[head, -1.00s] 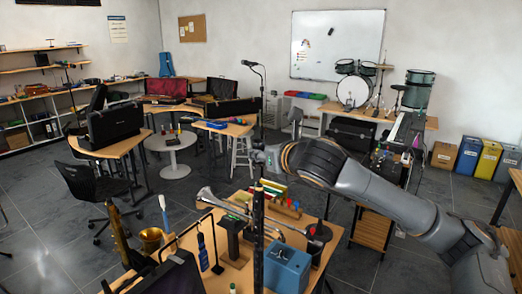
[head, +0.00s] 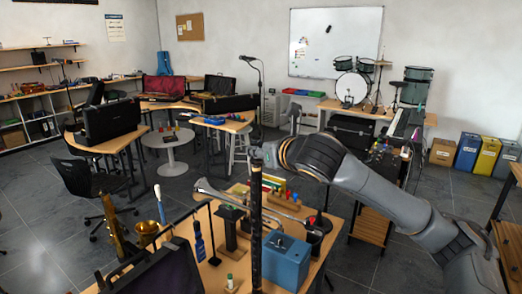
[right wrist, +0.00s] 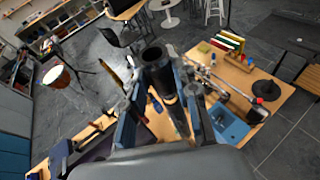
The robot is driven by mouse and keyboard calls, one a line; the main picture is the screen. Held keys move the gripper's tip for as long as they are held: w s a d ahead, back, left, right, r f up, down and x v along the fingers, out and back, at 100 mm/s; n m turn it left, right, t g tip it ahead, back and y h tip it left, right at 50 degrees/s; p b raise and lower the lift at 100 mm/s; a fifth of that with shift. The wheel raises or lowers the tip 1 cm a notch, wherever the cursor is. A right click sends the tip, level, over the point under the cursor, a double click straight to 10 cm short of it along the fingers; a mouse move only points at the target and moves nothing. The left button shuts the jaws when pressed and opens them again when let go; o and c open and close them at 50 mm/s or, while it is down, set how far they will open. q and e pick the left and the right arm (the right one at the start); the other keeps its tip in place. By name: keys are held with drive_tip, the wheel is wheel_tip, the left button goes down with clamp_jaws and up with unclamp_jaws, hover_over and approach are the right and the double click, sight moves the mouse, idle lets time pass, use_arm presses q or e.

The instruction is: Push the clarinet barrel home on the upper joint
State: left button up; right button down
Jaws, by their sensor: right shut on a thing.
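The clarinet's upper joint (head: 256,230) stands upright as a long black tube with metal keywork at the front of the near table. My right gripper (head: 262,154) is at its top end, the arm coming in from the right. In the right wrist view the black barrel (right wrist: 154,58), its open end towards the camera, sits between the gripper fingers (right wrist: 158,92), which are shut on it. The tube continues below it in line. Whether a gap is left between barrel and joint I cannot tell. My left gripper is not in view.
A brass saxophone (head: 118,240) is to the left. Coloured bars (head: 270,181) lie behind.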

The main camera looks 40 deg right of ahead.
idle(0.3)
drive_tip(key=shift+p, duration=0.45)
idle(0.4)
drive_tip(key=shift+p, duration=0.45)
drive_tip(key=shift+f+p, duration=0.45)
drive_tip(key=shift+f, duration=0.15)
idle(1.0)
drive_tip(key=shift+p, duration=0.45)
drive_tip(key=shift+s+a+f, duration=0.1)
drive_tip(key=shift+f, duration=0.5)
idle(0.5)
